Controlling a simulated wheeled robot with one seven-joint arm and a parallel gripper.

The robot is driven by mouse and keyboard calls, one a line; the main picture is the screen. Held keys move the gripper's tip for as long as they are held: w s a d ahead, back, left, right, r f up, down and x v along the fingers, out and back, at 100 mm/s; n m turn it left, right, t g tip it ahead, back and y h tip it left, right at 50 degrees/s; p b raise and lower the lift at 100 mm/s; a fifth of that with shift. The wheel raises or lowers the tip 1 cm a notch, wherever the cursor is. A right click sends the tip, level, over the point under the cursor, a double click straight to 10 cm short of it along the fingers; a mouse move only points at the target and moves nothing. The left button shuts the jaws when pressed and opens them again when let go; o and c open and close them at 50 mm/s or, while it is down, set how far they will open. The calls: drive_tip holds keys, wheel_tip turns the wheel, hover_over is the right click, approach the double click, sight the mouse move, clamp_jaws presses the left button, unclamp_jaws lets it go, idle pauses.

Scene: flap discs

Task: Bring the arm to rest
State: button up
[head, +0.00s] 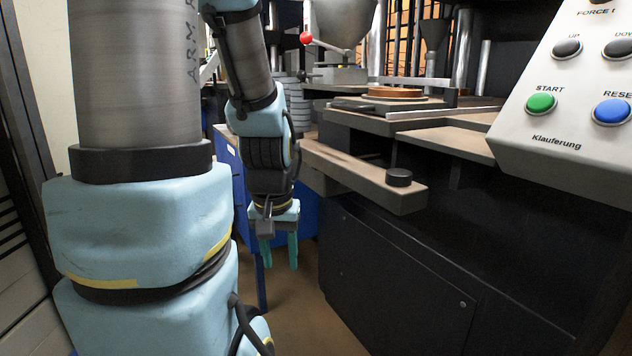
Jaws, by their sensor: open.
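My gripper (279,254) hangs from my light blue and grey arm near the middle of the head view. Its two teal fingers point down and stand apart, with nothing between them. It is in free air, left of the black machine cabinet and below the level of the brown ledge. A large part of my own arm fills the left of the view and hides what is behind it.
A black press machine (400,285) stands at the right, its brown ledge (350,177) jutting towards my gripper. A control panel (575,105) with green and blue buttons is at upper right. A blue cabinet (229,165) stands behind my arm. Bare floor (300,322) shows below.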

wheel_tip(320, 180, down, 5)
drive_tip(key=b, duration=0.4)
wheel_tip(320, 180, up, 17)
drive_tip(key=p, duration=1.7)
drive_tip(key=shift+s, duration=0.35)
